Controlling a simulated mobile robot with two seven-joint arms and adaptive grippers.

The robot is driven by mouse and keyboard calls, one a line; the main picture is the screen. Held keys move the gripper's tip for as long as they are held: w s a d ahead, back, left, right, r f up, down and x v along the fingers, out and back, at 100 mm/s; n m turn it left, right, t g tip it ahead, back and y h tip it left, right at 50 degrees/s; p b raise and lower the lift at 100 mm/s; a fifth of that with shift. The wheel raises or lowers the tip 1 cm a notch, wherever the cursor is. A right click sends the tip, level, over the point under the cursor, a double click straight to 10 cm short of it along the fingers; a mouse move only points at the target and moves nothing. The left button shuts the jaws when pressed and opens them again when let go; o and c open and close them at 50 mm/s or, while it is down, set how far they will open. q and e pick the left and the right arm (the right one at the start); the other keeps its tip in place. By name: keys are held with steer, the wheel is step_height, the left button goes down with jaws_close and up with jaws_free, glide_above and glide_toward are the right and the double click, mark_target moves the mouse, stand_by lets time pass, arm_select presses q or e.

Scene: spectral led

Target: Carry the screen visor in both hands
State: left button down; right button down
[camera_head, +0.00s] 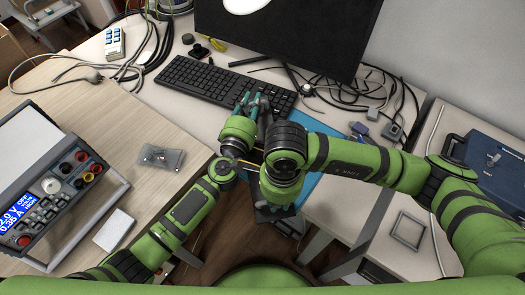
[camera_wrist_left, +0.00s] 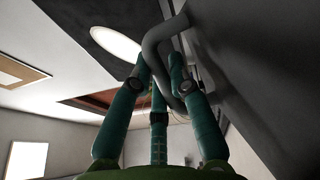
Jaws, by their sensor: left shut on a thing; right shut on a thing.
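My left gripper (camera_head: 258,104) is over the desk, at the front of the keyboard. In the left wrist view its teal fingers (camera_wrist_left: 158,75) are closed around a grey bent tubular piece (camera_wrist_left: 154,42), which I take to be part of the screen visor. The rest of the visor's outline cannot be made out. My right gripper (camera_head: 272,212) points down, lower in the head view, near the desk's front edge. It is shut, but its fingertips and what lies between them are mostly hidden by my wrist.
A black monitor (camera_head: 290,35) stands behind the keyboard (camera_head: 200,82), with cables to its right. A blue mat (camera_head: 305,187) lies under my right arm. A blue case (camera_head: 492,170) is at the right.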

arm_select(q)
steer(key=shift+r, duration=0.15)
arm_select(e)
steer(key=shift+r, duration=0.1)
